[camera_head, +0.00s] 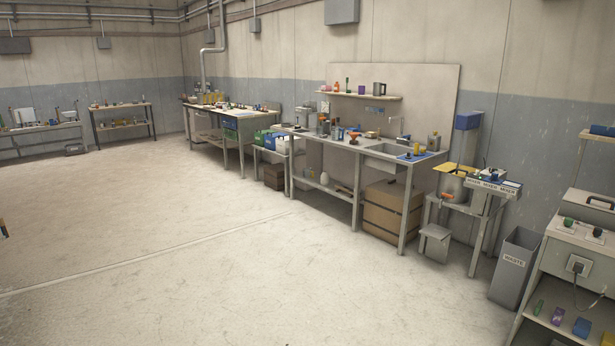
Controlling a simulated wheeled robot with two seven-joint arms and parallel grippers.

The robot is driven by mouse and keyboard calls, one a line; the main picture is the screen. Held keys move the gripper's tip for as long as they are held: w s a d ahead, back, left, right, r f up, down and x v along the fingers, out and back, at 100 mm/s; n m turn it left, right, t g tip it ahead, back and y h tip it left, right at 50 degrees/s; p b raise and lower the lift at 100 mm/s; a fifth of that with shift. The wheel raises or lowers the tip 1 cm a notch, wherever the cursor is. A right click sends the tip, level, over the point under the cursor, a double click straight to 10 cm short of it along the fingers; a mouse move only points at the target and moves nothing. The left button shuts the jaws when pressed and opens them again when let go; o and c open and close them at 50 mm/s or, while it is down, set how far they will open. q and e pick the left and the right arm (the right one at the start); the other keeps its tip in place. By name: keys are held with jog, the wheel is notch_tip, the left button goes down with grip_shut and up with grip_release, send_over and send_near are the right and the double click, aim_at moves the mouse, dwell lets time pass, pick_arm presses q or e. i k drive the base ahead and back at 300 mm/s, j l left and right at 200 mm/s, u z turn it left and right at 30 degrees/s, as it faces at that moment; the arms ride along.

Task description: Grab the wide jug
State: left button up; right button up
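A dark grey mug-like or jug-like vessel (379,88) stands on the wall shelf above the sink. A grey-brown vessel (434,141) stands at the right end of the sink bench, and a white rounded vessel (324,178) stands on that bench's lower shelf. All are far off and small, so I cannot tell which is the wide jug. Neither of my grippers is in view.
The sink bench (345,142) runs along the right wall, with a wooden crate (391,212) beneath. A waste bin (515,268), a small mixer stand (490,186) and a cabinet (577,262) are at right. The open floor (180,250) is clear.

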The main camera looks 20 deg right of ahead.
aim_at(308, 173)
jog(key=i+l+z, duration=0.15)
jog(key=i+z, duration=0.15)
jog(key=i, duration=0.3)
jog(key=i+z, duration=0.25)
jog(key=i, duration=5.25)
jog(key=l, duration=0.1)
